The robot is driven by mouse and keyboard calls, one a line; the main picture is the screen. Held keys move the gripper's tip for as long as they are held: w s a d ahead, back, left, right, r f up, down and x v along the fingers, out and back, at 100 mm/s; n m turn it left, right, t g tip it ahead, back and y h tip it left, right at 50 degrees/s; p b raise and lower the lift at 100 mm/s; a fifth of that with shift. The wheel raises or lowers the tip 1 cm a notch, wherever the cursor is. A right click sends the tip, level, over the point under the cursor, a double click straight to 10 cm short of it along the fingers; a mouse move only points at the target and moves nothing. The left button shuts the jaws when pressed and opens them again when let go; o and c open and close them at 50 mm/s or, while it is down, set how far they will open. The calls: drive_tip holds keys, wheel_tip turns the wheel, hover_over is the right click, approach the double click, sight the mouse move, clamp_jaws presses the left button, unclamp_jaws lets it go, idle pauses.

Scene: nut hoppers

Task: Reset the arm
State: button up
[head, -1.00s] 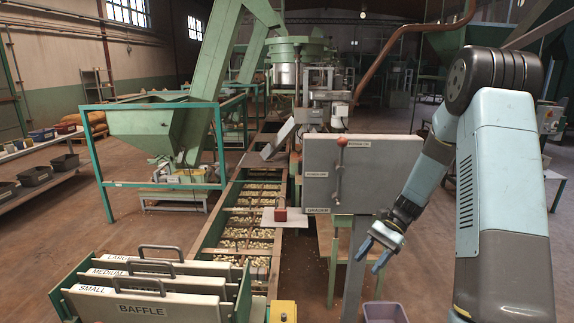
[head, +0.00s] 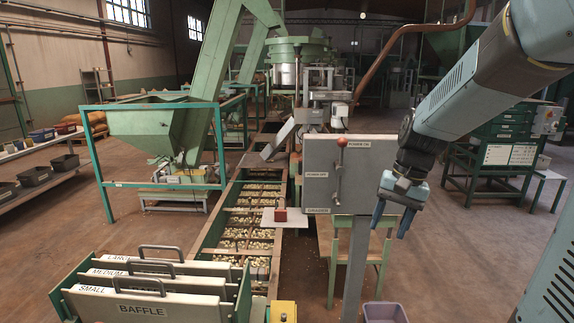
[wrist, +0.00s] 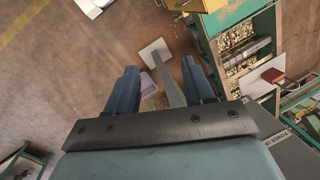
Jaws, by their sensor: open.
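My gripper (head: 391,222) hangs in the air in front of the right part of the grey panel, its two blue fingers apart and pointing down. Nothing is between them. In the wrist view my gripper (wrist: 160,82) is also open and empty, with the floor, a grey post and a pale lilac bin behind it. My arm comes in from the upper right of the head view. The grey panel (head: 322,160) carries a lever with a red knob (head: 341,142) and labels for power on and power off.
A conveyor with nut-filled compartments (head: 248,218) runs down the middle. Baffle plates (head: 140,306) stand in a green rack at the front left. A lilac bin (head: 384,313) sits on the floor below my gripper. A green cabinet (head: 508,132) stands at the right; floor before it is clear.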

drive_tip(key=s+r+n+t+h, duration=0.2)
drive_tip(key=s+r+n+t, duration=0.2)
drive_tip(key=s+r, duration=0.4)
drive_tip(key=shift+s+d+t, duration=0.45)
drive_tip(key=shift+s+t, duration=0.45)
drive_tip(key=shift+s, duration=1.55)
drive_tip(key=shift+r, duration=0.1)
drive_tip(key=shift+c, duration=0.2)
